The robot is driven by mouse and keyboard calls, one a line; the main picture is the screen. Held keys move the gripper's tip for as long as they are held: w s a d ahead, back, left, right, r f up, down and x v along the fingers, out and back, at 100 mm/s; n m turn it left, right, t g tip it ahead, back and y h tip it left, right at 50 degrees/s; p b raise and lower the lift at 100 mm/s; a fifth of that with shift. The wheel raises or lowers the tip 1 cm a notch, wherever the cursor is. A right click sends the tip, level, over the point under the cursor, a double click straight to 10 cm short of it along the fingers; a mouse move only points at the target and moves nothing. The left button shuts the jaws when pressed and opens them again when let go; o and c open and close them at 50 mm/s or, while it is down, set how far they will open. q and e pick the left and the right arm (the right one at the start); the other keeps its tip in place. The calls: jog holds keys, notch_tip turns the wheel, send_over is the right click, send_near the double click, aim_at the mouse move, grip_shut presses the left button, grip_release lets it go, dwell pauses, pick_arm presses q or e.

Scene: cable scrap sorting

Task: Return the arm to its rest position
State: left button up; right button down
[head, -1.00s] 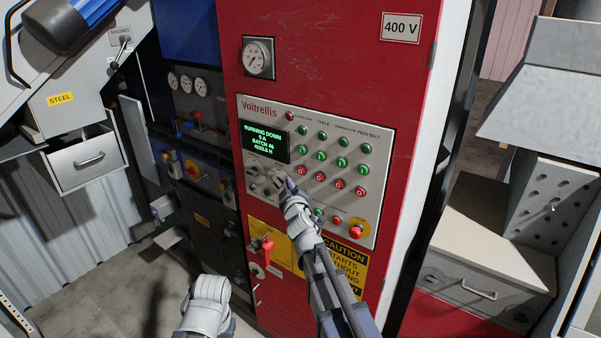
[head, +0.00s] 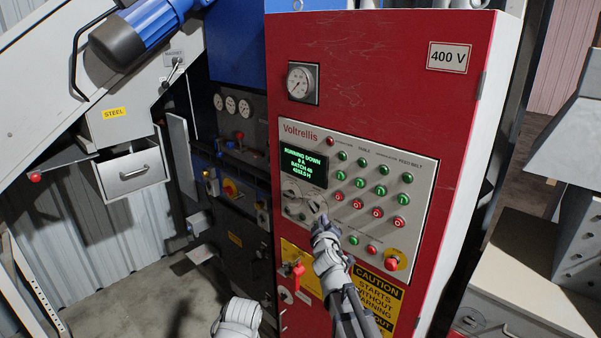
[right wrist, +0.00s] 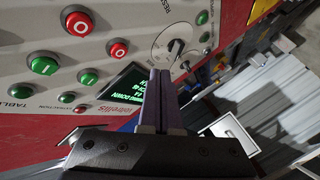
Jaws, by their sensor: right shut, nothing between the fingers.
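My right gripper (head: 322,224) is in front of the lower part of the control panel (head: 424,178) on the red cabinet, just below the rotary knobs (head: 318,202). In the right wrist view its two dark purple fingers (right wrist: 159,98) are pressed together with nothing between them. A dark knob on a round pale dial (right wrist: 176,47) shows just beyond the fingertips, apart from them as far as I can tell. A white rounded part of my left arm (head: 238,318) shows at the bottom edge; its gripper fingers are not visible.
The panel carries a green-text display (head: 303,165) starting "RUNNING DOWN", rows of green and red buttons, and a red emergency knob (head: 391,263). A red-handled switch (head: 297,271) sits lower left. A grey drawer (head: 132,178) and a grey bench (head: 520,285) flank the cabinet.

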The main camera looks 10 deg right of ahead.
jog(key=s+a+f+m+g+b, duration=0.1)
jog(key=s+a+f+g+b, duration=0.25)
jog(key=s+f, duration=0.45)
jog(key=s+a+f+m+g+b, duration=0.2)
jog(key=s+a+f+g+b, duration=0.15)
jog(key=s+f, duration=0.45)
jog(key=s+a+f+m+g+b, duration=0.1)
jog(key=s+a+f+g+b, duration=0.3)
jog(key=f, duration=0.8)
jog(key=s+a+f+g, duration=0.1)
jog(key=s+f+g, duration=0.1)
jog(key=s, duration=0.4)
jog(key=s+a+f+g+y+b, duration=0.1)
jog(key=s+f+g, duration=0.1)
jog(key=s, duration=0.5)
jog(key=shift+a+n+g+y, duration=0.3)
jog(key=shift+a+g, duration=0.1)
jog(key=shift+g, duration=0.2)
jog(key=shift+f, duration=0.1)
